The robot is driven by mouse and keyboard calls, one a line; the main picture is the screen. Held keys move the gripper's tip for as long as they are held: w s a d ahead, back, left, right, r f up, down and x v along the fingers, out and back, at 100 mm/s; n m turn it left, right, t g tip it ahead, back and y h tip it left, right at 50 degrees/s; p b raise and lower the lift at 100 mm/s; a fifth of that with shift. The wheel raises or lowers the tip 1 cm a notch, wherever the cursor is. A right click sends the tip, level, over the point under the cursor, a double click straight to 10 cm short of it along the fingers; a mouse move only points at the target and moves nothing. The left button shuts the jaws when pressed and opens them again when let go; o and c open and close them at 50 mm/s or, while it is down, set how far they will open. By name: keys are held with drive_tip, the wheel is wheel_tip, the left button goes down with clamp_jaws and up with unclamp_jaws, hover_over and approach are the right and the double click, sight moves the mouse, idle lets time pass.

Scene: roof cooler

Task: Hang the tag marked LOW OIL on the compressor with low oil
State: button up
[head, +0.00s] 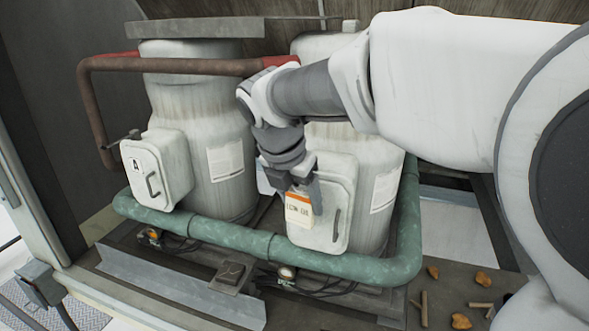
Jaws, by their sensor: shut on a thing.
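My gripper (303,188) is shut on a white tag (298,212) with an orange top band and dark lettering that appears to read LOW OIL. The tag hangs in front of the right compressor's box (325,238); I cannot tell whether it touches it. The left compressor (205,105) is a white tank whose box (157,170) is marked A, with a dark peg (125,138) at its upper left. The right compressor (355,150) is partly hidden by my arm, and so is any letter or peg on its box. Small round sight glasses show low on the left (151,237) and right (286,273); their levels are too small to read.
A green pipe (200,228) runs low across the front of both compressors. A red-brown pipe (180,66) crosses the left tank higher up. Leaves and sticks (461,321) lie at the lower right. A small dark box (233,272) sits at the front.

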drive_tip(key=o, duration=1.4)
drive_tip(key=v, duration=1.7)
drive_tip(key=shift+r, duration=0.2)
drive_tip(key=s+d+f+m+b, duration=0.1)
drive_tip(key=s+d+f+m, duration=0.3)
drive_tip(key=f+m, duration=0.3)
drive_tip(key=s+d+f+m+t+y, duration=0.1)
drive_tip(key=s+d+f+m, duration=0.4)
drive_tip(key=m, duration=0.7)
drive_tip(key=s+d+f+m+y+b, duration=0.1)
drive_tip(key=s+d+f+m, duration=0.4)
drive_tip(key=f+m, duration=0.3)
drive_tip(key=shift+s+d+f+m+t+b, duration=0.1)
drive_tip(key=shift+d+f+m+t+b, duration=0.2)
drive_tip(key=shift+m, duration=0.35)
drive_tip(key=shift+d+f+m+b, duration=0.1)
drive_tip(key=shift+d+m, duration=0.35)
drive_tip(key=shift+m, duration=0.2)
